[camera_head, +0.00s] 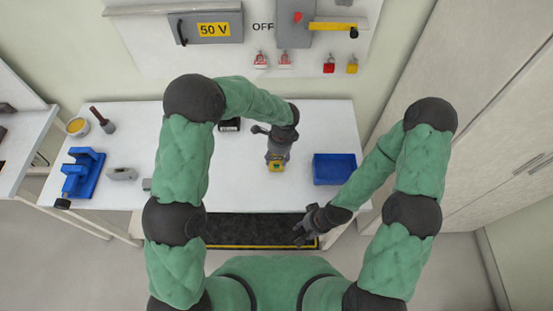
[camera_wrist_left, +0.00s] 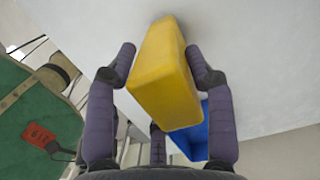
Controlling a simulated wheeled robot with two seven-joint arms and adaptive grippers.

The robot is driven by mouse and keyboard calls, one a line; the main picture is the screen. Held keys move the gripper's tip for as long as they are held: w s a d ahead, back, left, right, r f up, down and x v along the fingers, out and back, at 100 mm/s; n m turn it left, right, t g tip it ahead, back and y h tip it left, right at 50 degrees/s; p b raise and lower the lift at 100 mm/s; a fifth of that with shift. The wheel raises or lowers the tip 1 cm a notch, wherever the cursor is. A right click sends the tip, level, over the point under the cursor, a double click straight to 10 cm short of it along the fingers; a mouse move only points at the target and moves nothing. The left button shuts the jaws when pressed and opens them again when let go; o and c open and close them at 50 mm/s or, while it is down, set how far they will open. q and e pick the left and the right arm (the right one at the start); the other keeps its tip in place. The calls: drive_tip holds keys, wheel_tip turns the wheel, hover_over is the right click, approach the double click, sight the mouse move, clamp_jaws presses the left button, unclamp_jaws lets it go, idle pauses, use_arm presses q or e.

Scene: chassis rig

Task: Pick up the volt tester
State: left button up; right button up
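The volt tester appears to be the yellow box-shaped thing (camera_head: 276,165) at the middle of the white table; its face is too small to read. My left gripper (camera_head: 275,152) points down right over it. In the left wrist view the yellow body (camera_wrist_left: 165,75) stands between the fingers of my left gripper (camera_wrist_left: 165,75), one on each side. The fingers are very close to its sides; I cannot tell whether they press on it or whether it is off the table. My right gripper (camera_head: 304,232) is empty, fingers apart, in front of the table's front edge.
A blue bin (camera_head: 334,169) stands right of the volt tester; a small black item (camera_head: 230,125) lies behind left. The white table (camera_head: 130,145) also bears a blue fixture (camera_head: 84,172), a grey block (camera_head: 122,174) and a yellow-topped cup (camera_head: 77,126). A wall panel (camera_head: 214,30) reads 50 V.

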use_arm(q)
drive_tip(key=c, duration=0.7)
drive_tip(key=s+r, duration=0.6)
drive_tip(key=s, duration=0.1)
drive_tip(key=s+r, duration=0.7)
drive_tip(key=shift+p, duration=0.35)
drive_tip(key=shift+w+f, duration=0.1)
drive_tip(key=shift+w+a+f+b, duration=0.1)
drive_tip(key=shift+w+f+b, duration=1.35)
drive_tip(key=shift+w+f, duration=1.95)
drive_tip(key=shift+w+f+b, duration=1.45)
drive_tip(key=shift+w+f, duration=1.6)
drive_tip(key=shift+w, duration=0.5)
